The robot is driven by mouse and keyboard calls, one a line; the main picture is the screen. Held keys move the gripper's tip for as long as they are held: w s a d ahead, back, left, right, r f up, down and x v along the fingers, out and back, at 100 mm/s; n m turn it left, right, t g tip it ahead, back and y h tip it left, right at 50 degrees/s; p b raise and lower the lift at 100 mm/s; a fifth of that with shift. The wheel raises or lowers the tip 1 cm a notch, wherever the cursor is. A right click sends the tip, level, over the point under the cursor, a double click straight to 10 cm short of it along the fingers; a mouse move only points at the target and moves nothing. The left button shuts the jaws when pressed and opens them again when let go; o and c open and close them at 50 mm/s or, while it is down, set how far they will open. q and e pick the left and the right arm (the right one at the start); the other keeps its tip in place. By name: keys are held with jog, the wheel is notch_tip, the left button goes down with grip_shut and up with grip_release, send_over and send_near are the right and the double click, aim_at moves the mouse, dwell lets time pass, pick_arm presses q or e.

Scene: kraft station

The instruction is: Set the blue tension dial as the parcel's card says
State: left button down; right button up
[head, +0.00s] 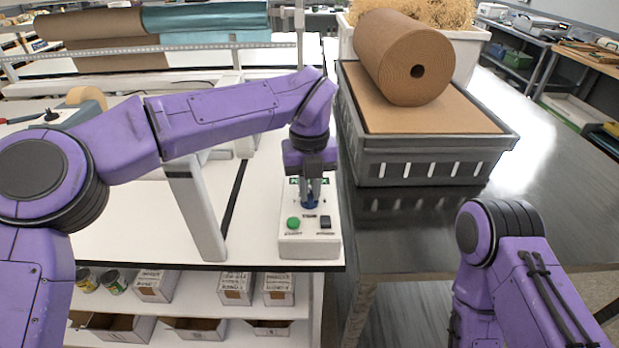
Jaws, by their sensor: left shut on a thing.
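A white control box (311,242) stands at the front right of the white table. The blue tension dial (309,203) is on the box above these buttons, mostly covered by my gripper. My left gripper (310,196) points down and is shut on the dial. The dial's setting and scale marks are hidden or too small to read. No parcel card can be made out. My right arm is at the lower right, and its gripper is out of view.
A grey crate (425,170) with a brown paper roll (405,58) stands on the dark metal table (400,225) at the right. A white post (197,210) stands left of the control box. Small boxes (235,287) sit on the shelf below.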

pick_arm(q)
jog(key=shift+w+r+m+p, duration=0.1)
jog(key=shift+r+m+p, duration=0.05)
jog(key=shift+m+p, duration=0.65)
jog(key=c, duration=1.2)
grip_release()
jog(key=shift+o, duration=0.2)
notch_tip(320, 180, up, 10)
jog(key=shift+r+b, duration=0.2)
jog(key=shift+b, duration=0.2)
